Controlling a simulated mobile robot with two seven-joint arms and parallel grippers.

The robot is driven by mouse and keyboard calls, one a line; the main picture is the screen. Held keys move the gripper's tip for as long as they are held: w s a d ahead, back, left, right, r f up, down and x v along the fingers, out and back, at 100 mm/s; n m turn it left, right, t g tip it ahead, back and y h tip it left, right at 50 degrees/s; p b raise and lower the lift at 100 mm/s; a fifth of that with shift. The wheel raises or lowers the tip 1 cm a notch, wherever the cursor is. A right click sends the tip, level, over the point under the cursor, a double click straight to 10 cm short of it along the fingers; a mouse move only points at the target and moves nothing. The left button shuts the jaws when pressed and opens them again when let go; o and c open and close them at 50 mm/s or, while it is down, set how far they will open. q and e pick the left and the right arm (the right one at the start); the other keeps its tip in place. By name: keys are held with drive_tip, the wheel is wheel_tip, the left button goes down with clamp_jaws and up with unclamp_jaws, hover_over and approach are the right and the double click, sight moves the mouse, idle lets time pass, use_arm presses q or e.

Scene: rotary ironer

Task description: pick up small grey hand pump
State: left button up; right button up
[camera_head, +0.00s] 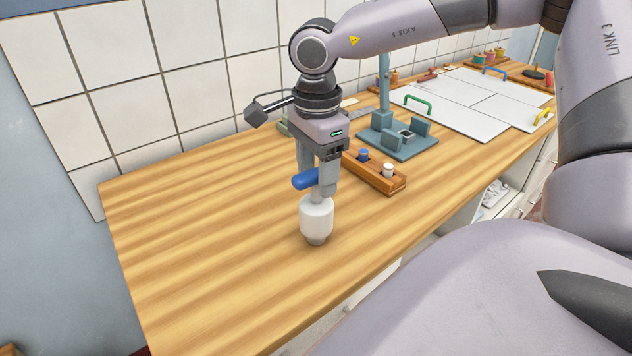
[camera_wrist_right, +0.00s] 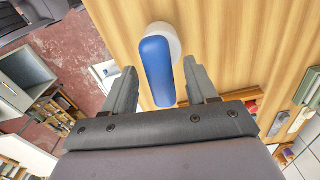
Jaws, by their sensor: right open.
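The small hand pump (camera_head: 316,218) stands upright on the wooden counter in the head view, with a pale grey-white body and a blue handle (camera_head: 305,179) at its top. My right gripper (camera_head: 318,188) is above it, pointing down, its fingers at the height of the handle. In the right wrist view the open fingers (camera_wrist_right: 161,66) lie to either side of the blue handle (camera_wrist_right: 157,75), with gaps on both sides. The pale body (camera_wrist_right: 165,38) shows partly behind the handle. My left gripper is not in view.
A wooden block (camera_head: 375,175) with a blue-topped and a white-topped piece stands behind and right of the pump. A grey-green stand (camera_head: 408,148) and white panels (camera_head: 470,105) with coloured handles lie beyond. The counter left of the pump is clear.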

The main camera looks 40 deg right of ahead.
drive_tip(key=shift+f, duration=0.55)
clamp_jaws()
drive_tip(key=shift+w+r, duration=0.1)
drive_tip(key=shift+r, duration=0.05)
